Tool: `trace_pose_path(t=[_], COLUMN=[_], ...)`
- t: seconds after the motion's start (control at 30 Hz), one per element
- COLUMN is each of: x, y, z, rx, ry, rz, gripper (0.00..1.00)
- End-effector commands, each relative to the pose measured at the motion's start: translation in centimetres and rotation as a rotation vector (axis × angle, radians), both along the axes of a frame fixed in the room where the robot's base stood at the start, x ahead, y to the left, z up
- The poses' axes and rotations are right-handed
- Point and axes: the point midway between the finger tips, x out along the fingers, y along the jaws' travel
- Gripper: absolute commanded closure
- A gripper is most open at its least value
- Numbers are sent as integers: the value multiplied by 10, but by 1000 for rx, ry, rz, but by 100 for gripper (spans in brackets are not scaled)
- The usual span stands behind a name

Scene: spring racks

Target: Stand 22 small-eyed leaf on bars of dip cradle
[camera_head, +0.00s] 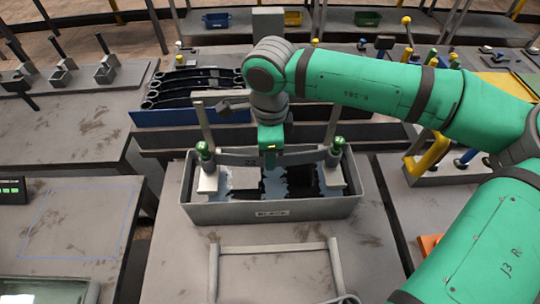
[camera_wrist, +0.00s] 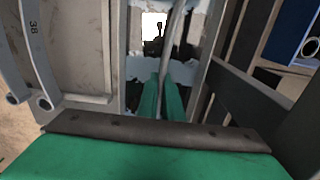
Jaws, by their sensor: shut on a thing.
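The grey leaf marked 22 (camera_head: 302,157) lies level across the upper part of the dip cradle, its ends near the two green-knobbed uprights (camera_head: 204,165). My gripper (camera_head: 270,150) is shut on the middle of the leaf from above. In the wrist view my green fingers (camera_wrist: 165,98) close on the leaf, which shows as a thin grey strip (camera_wrist: 177,45). The cradle stands in a grey tank (camera_head: 208,212) of dark liquid with pale reflections. I cannot tell whether the leaf touches the cradle bars, and the eyes are hard to make out.
A blue tray (camera_head: 180,117) of dark leaves stands behind left. A grey bar frame (camera_head: 275,249) lies on the table in front. Another leaf, marked 38 (camera_wrist: 36,55), shows in the wrist view. The left table (camera_head: 75,220) has bare room.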

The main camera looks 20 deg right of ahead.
Motion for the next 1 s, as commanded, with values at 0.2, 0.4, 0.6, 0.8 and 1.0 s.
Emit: trace_pose_path(t=[0.2,0.4,0.6,0.8,1.0], x=[1,1,0,0,1], y=[0,0,0,0,0], z=[1,-1,-4,-7,-9], rx=[1,0,0,1,1], ry=[-2,-2,-1,-1,-2], rz=[0,0,0,0,0], gripper=[100,100,100,100,89])
